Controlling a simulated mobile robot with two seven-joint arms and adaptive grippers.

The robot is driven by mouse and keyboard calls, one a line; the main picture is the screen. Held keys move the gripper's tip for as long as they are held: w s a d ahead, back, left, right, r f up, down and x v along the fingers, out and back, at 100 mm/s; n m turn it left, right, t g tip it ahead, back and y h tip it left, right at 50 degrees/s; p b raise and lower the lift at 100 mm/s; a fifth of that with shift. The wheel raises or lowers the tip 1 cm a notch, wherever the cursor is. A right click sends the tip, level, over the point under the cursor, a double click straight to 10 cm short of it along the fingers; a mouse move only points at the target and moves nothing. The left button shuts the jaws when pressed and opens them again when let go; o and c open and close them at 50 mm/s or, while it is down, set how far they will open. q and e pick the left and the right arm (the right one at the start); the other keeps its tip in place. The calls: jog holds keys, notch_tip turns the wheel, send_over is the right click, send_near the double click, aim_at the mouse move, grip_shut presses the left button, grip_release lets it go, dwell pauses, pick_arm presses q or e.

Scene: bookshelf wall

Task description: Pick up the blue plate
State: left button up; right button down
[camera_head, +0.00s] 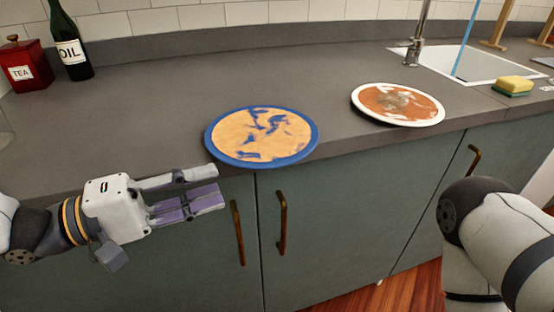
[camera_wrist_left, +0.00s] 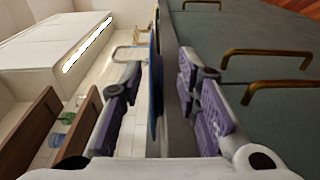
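The blue plate (camera_head: 262,137) lies at the front edge of the grey counter, its near rim slightly overhanging. It has a wide blue rim and an orange-yellow, smeared middle. My left gripper (camera_head: 217,185) is in front of the counter edge, low and left of the plate, fingers pointing right. In the left wrist view, the left gripper (camera_wrist_left: 160,70) is open. The plate (camera_wrist_left: 153,90) appears edge-on there as a thin blue strip in line with the gap between the fingers; I cannot tell whether it touches them. My right gripper is out of view.
A white-rimmed plate with an orange-brown middle (camera_head: 398,104) lies to the right. Behind it are a sink (camera_head: 480,66), faucet (camera_head: 414,50) and sponge (camera_head: 514,86). An oil bottle (camera_head: 70,50) and red tea box (camera_head: 25,66) stand back left. Cabinet handles (camera_head: 282,222) protrude below.

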aim_at(282, 161)
pick_arm(q)
jog(key=shift+g, duration=0.3)
jog(key=x, duration=0.8)
jog(key=r+b+x, duration=0.1)
jog(key=x, duration=0.3)
jog(key=shift+s+d+r, duration=0.1)
jog(key=shift+s+d, duration=0.05)
jog(key=shift+d, duration=0.2)
grip_shut()
jog(key=shift+r, duration=0.1)
